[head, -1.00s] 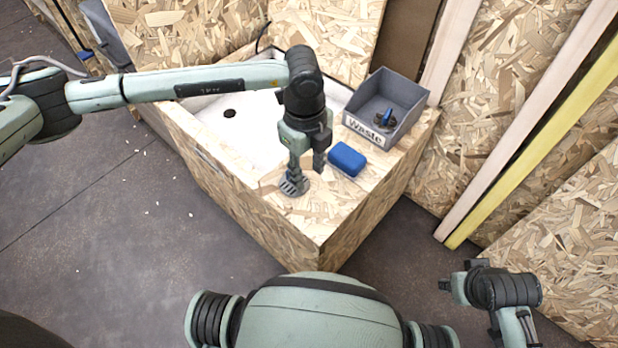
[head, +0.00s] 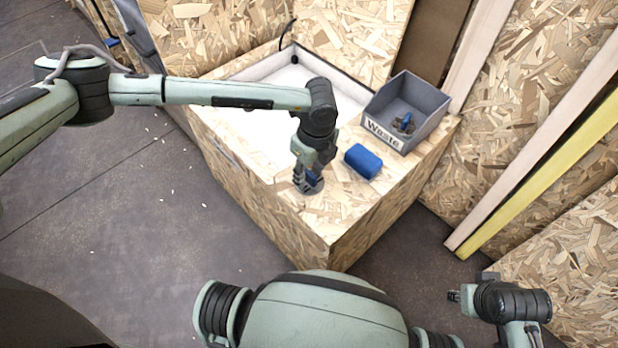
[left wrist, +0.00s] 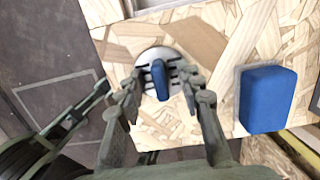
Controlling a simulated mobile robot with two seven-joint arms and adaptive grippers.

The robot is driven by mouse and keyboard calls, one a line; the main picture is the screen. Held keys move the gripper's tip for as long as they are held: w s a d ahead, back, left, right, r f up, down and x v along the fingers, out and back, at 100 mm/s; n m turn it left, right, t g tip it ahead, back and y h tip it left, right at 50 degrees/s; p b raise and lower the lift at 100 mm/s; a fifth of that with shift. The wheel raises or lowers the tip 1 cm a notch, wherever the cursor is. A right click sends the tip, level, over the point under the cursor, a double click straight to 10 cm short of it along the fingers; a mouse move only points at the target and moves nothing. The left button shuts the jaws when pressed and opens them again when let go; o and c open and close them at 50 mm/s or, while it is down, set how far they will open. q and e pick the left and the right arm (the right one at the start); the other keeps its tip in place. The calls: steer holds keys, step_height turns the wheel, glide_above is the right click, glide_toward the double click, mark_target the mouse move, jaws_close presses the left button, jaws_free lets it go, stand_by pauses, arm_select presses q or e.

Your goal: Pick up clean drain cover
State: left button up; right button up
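The drain cover (head: 317,189) is a grey slotted disc with an upright blue grip at its middle. It lies on the wooden ledge at the front corner of the sink box. In the left wrist view the drain cover (left wrist: 174,58) lies between my fingertips. My left gripper (head: 307,184) points down over it. In the wrist view my left gripper (left wrist: 163,86) is open, with a finger on each side of the blue grip and visible gaps to it. I cannot tell its exact height above the disc. My right gripper (head: 454,296) is small at the lower right, away from the ledge.
A blue sponge-like block (head: 363,161) lies on the ledge right of the gripper; it also shows in the wrist view (left wrist: 264,98). A grey bin marked "Waste" (head: 430,122) stands behind it with small items inside. The white basin (head: 245,120) lies behind my left arm.

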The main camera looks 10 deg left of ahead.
arm_select(q)
jaws_close()
steer(key=shift+r, duration=0.1)
